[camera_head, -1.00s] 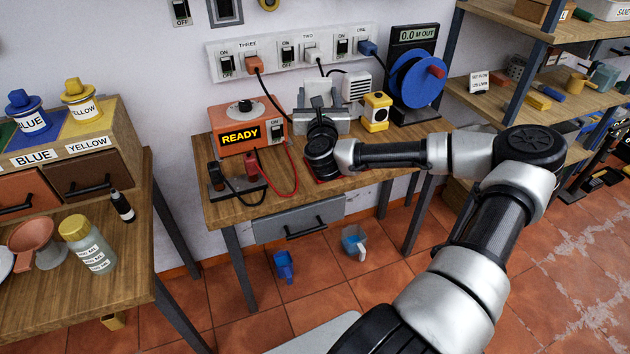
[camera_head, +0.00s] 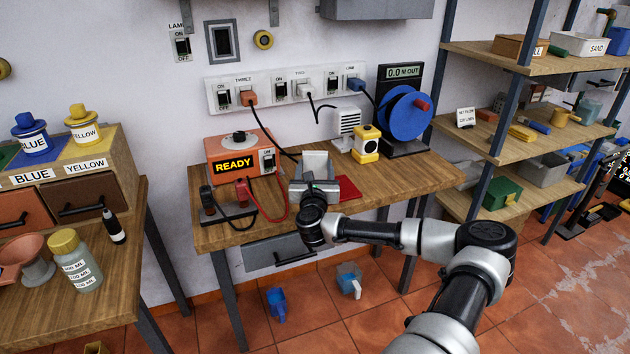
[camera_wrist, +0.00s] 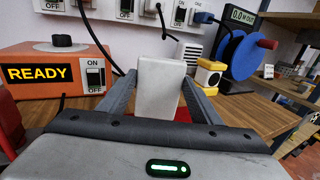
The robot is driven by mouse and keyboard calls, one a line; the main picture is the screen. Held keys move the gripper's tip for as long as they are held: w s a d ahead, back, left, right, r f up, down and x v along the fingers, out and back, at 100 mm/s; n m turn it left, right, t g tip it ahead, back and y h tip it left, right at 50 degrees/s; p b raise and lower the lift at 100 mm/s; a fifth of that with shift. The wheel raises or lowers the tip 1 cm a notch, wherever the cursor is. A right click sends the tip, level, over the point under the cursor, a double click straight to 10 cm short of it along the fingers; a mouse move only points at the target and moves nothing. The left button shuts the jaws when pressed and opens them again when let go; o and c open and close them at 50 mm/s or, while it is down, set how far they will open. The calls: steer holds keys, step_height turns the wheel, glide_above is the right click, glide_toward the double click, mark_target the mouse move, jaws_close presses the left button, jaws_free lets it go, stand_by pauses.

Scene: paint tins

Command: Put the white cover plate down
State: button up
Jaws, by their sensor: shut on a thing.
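The white cover plate (camera_head: 315,164) is upright between the fingers of my gripper (camera_head: 315,180), above the wooden bench (camera_head: 415,182). In the wrist view the plate (camera_wrist: 158,85) stands between the two grey fingers of my gripper (camera_wrist: 158,100), which is shut on it. The plate's lower edge is hidden by the gripper body, so I cannot tell whether it touches anything. A flat red mat (camera_head: 348,190) lies on the bench just right of my gripper. A bit of red shows behind the plate in the wrist view.
An orange READY box (camera_head: 234,158) stands left of my gripper, with red and black leads in front. A yellow block (camera_head: 366,144), a white vented plug (camera_head: 346,122) and a blue reel (camera_head: 404,114) stand behind to the right. The bench's right front is clear.

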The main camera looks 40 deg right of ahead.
mark_target(315, 173)
steer(key=shift+f, duration=1.7)
steer(key=shift+b, duration=0.3)
steer(key=shift+f, duration=0.2)
steer(key=o, duration=1.2)
steer(key=shift+r, duration=0.2)
steer(key=shift+s+a, duration=0.15)
steer(key=shift+a, duration=0.05)
steer(key=v, duration=1.1)
steer(key=shift+s+a+p, duration=0.15)
steer(key=shift+s+p, duration=0.15)
